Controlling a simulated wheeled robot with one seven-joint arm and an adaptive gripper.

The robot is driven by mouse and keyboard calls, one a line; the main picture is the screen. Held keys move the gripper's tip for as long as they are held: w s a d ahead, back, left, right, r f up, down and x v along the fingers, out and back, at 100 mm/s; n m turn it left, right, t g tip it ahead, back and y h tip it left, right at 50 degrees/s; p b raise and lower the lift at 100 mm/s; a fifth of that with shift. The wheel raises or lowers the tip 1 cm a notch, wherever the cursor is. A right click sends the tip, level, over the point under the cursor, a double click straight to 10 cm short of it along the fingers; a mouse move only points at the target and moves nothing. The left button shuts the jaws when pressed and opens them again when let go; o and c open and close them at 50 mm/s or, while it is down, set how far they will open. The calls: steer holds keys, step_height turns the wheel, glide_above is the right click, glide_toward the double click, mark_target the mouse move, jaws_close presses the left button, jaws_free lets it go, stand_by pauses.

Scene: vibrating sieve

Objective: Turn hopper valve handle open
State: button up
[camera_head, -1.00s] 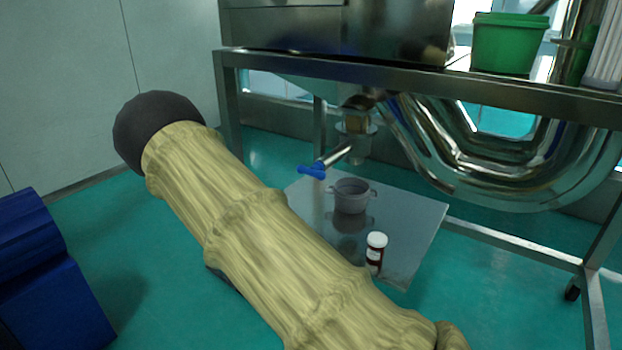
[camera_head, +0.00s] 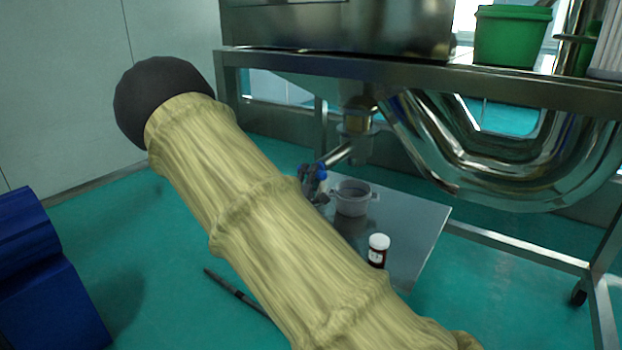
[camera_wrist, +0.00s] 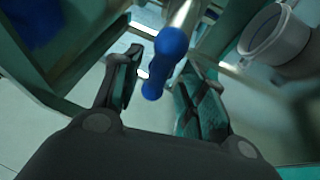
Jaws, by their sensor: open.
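The blue hopper valve handle (camera_head: 313,171) is on the end of a metal valve pipe (camera_head: 341,154) under the hopper outlet. In the wrist view the blue handle (camera_wrist: 165,62) lies between the two fingers of my gripper (camera_wrist: 160,85). The fingers are open, one on each side, with a visible gap to the handle. In the head view my gripper (camera_head: 318,188) is small and partly hidden behind my sleeved arm, close by the handle.
A grey pot (camera_head: 352,198) and a white-capped bottle (camera_head: 378,250) stand on a metal plate (camera_head: 425,225) below the outlet. The steel frame (camera_head: 480,90) carries a green bin (camera_head: 512,37). A large curved steel pipe (camera_head: 500,190) is to the right.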

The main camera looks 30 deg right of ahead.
steer(key=shift+b+x, duration=0.3)
steer(key=shift+x, duration=0.9)
jaws_close()
